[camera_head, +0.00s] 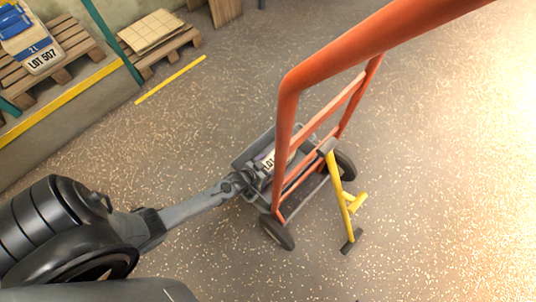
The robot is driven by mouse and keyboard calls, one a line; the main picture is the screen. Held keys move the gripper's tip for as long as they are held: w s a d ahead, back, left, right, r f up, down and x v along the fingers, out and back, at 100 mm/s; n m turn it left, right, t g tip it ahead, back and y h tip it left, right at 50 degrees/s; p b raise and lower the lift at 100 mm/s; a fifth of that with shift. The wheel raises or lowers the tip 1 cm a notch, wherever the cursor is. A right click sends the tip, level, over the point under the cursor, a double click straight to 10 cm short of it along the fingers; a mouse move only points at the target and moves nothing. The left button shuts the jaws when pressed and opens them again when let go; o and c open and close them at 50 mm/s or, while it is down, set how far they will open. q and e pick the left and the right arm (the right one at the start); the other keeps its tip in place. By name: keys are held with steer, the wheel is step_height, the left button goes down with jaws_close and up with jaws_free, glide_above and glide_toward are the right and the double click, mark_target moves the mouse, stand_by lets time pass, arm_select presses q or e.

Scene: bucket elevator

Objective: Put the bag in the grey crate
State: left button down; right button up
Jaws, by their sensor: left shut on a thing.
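The grey crate (250,146) sits low at the foot of the orange hand truck, partly hidden by its frame. A pale bag (267,162) with a black-lettered label shows inside the crate's outline, partly behind an orange post. My left gripper (244,181) is at the crate's left side, shut on the near side of the bag. Its fingertips are small and dark, and the bag's lower part is hidden. I cannot tell whether the bag rests on the crate's floor. My right gripper is not in view.
The orange hand truck (285,120) has black wheels and a yellow stand (343,195) at its right. At upper left, a pallet (75,42) holds a labelled white bag (40,57) and a blue item. Another pallet (160,45) holds flat boards. The speckled floor to the right is clear.

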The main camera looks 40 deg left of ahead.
arm_select(q)
steer(key=shift+w+f+b, duration=0.25)
steer(key=shift+f+b, duration=0.1)
steer(key=shift+c, duration=1.5)
jaws_free()
steer(key=shift+s+f, duration=0.2)
steer(key=shift+s, duration=0.05)
steer(key=o, duration=0.3)
steer(key=shift+r+p, duration=0.4)
steer(key=shift+r, duration=0.15)
steer(key=p+v, duration=0.7)
steer(key=v, duration=0.4)
steer(key=shift+s+r, duration=0.1)
steer(key=shift+r, duration=0.15)
steer(key=shift+s, duration=0.35)
